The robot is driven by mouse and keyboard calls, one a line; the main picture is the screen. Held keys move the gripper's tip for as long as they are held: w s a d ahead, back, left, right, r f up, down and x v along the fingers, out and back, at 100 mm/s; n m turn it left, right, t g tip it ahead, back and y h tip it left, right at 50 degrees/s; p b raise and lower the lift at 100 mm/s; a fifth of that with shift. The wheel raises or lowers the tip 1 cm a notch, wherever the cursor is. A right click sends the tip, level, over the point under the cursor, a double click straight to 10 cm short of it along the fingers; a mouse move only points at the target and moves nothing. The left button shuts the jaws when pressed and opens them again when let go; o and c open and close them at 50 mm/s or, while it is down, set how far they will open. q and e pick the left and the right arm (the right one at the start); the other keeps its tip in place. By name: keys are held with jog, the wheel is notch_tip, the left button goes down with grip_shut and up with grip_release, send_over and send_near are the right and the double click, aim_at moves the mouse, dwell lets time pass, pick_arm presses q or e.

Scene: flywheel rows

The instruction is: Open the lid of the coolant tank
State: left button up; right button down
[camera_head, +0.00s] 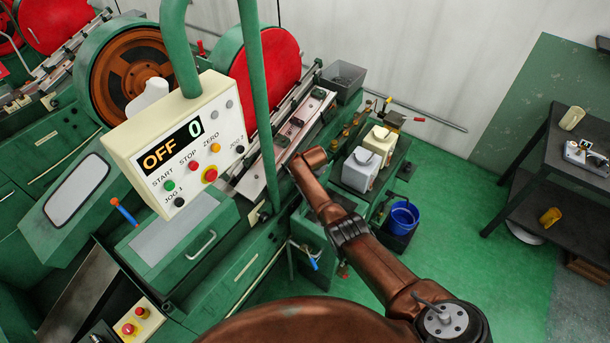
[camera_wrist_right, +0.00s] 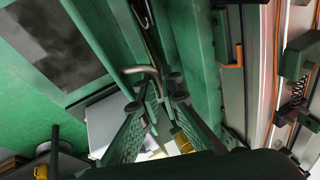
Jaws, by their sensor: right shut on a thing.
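My right arm reaches in from the bottom right of the head view to the green machine's edge; its gripper is hidden there. My left gripper is not in view.
A hanging control panel (camera_head: 185,150) reads OFF and 0. White containers (camera_head: 360,169) and a blue bucket (camera_head: 403,217) stand right of my forearm. A dark shelf table (camera_head: 550,170) is at far right. Green floor (camera_head: 470,240) between is clear.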

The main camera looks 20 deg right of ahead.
jog(key=shift+w+a+f, duration=0.1)
jog(key=shift+w, duration=0.05)
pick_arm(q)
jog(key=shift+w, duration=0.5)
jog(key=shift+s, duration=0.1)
pick_arm(e)
jog(key=c, duration=2.4)
grip_release()
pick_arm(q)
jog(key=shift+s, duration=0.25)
pick_arm(e)
jog(key=shift+s+a+r, duration=0.2)
jog(key=shift+r, duration=0.35)
jog(key=v, duration=1)
jog(key=shift+s+r, duration=0.2)
jog(key=shift+r, duration=0.2)
